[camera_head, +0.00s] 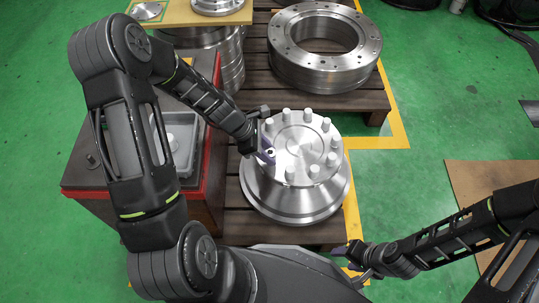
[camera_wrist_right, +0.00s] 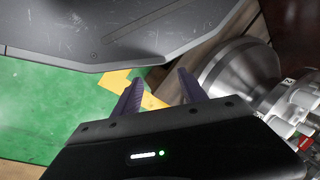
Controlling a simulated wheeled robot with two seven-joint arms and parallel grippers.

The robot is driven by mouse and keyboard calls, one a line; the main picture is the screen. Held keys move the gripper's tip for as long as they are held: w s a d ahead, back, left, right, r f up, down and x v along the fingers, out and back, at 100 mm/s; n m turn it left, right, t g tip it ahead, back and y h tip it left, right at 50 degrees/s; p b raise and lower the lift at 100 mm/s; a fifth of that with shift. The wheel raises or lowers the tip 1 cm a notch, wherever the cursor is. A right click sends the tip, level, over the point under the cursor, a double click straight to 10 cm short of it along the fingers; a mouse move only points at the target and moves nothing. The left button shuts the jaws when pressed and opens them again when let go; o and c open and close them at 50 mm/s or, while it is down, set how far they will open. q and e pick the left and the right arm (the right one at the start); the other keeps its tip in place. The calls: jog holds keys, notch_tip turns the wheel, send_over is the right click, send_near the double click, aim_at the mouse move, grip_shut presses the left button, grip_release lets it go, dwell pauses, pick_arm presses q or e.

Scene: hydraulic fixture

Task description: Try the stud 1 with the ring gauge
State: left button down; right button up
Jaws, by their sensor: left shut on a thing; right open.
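The metal hydraulic fixture (camera_head: 298,205) stands on the pallet, with a circle of several upright pale studs (camera_head: 333,160) on its top. I cannot tell which is stud 1. My left gripper (camera_head: 266,155) is at the left side of the stud circle, shut on a small ring-like piece, apparently the ring gauge (camera_head: 270,152). I cannot tell whether the ring is around a stud or beside one.
A red-edged cabinet (camera_head: 85,178) with a grey tray (camera_head: 186,135) stands left, partly behind my left arm. A large drilled flange ring (camera_head: 290,75) lies on the pallet behind the fixture. Green floor is free at the right (camera_head: 455,110); a brown board (camera_head: 465,180) lies lower right.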

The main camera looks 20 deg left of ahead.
pick_arm(q)
jog(key=shift+r+p, duration=2.3)
jog(key=shift+r, duration=0.4)
jog(key=shift+r+p, duration=2.7)
jog(key=shift+r, duration=0.25)
